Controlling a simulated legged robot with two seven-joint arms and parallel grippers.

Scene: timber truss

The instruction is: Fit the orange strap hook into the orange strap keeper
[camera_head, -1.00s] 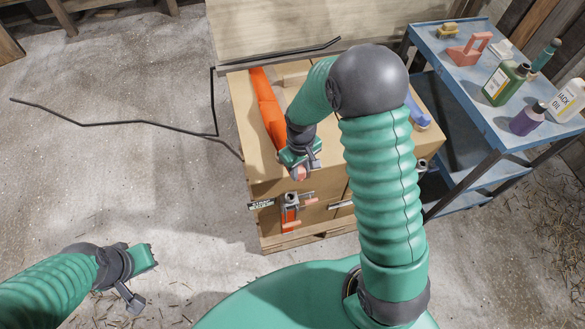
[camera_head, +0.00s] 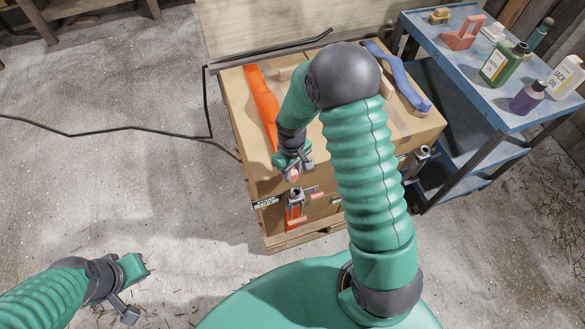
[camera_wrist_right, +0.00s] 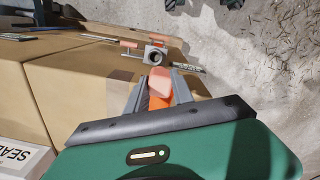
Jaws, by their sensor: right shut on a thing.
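The orange strap (camera_head: 262,105) lies over the top of the cardboard box (camera_head: 235,95) and runs down to my right gripper (camera_head: 292,170). In the wrist view the right gripper (camera_wrist_right: 158,88) is shut on the strap's end, with the pinkish-orange hook (camera_wrist_right: 158,80) showing between the fingers. The orange keeper (camera_head: 295,208), with a grey metal part, is on the box's front face, below the gripper in the head view. In the wrist view the keeper (camera_wrist_right: 152,52) is just beyond the hook, apparently apart from it. My left gripper (camera_head: 135,290) is open and empty over the floor.
A blue strap (camera_head: 400,80) lies on the box's right side, with another metal fitting (camera_head: 415,160) near that corner. A blue cart (camera_head: 455,75) with bottles stands at the right. A black strap (camera_head: 110,132) runs over the floor. The floor at left is mostly clear.

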